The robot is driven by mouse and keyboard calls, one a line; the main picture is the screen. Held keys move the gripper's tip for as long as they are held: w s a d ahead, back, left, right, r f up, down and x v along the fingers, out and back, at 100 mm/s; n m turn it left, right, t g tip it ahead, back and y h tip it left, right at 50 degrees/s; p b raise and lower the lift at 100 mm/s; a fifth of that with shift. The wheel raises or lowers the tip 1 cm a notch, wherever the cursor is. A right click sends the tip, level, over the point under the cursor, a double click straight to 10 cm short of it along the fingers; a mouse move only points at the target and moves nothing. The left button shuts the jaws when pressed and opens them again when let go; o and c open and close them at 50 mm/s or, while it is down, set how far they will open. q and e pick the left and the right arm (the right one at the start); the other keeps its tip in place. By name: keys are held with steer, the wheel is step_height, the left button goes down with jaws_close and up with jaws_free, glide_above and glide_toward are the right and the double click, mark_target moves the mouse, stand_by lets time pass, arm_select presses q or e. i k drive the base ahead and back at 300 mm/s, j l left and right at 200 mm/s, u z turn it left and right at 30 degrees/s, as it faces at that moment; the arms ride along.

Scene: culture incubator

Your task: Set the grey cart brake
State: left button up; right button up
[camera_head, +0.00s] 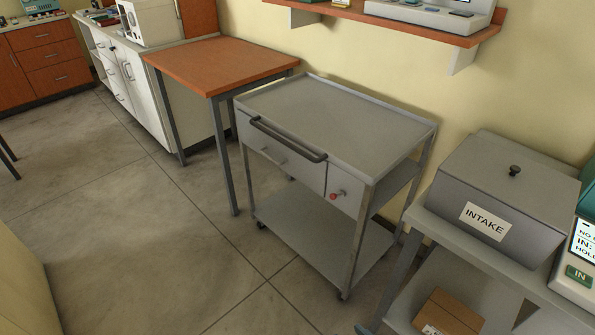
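The grey cart (330,112) stands upright against the wall in the middle of the head view. It has a bare top with a raised rim, a dark push handle (287,140) along its front, a drawer below that, and an open lower shelf (318,236). A small red knob (334,196) on a short stem sits on the cart's front panel, right of the drawer; whether it is the brake, I cannot tell. Small dark casters show at the cart's feet. Neither of my grippers is in view.
An orange-topped table (220,62) stands close to the cart's left. A grey bench to the right holds a lidded INTAKE box (505,195) and a screen device (580,262); a cardboard box (447,316) is below. A wall shelf (400,20) hangs above. Tiled floor (140,240) in front is clear.

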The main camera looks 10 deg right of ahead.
mark_target(333, 196)
steer(key=i+l+u, duration=0.2)
steer(key=l, duration=0.2)
steer(key=i+l+u, duration=0.2)
steer(key=l, duration=0.2)
steer(key=l+u, duration=0.2)
steer(key=l, duration=0.2)
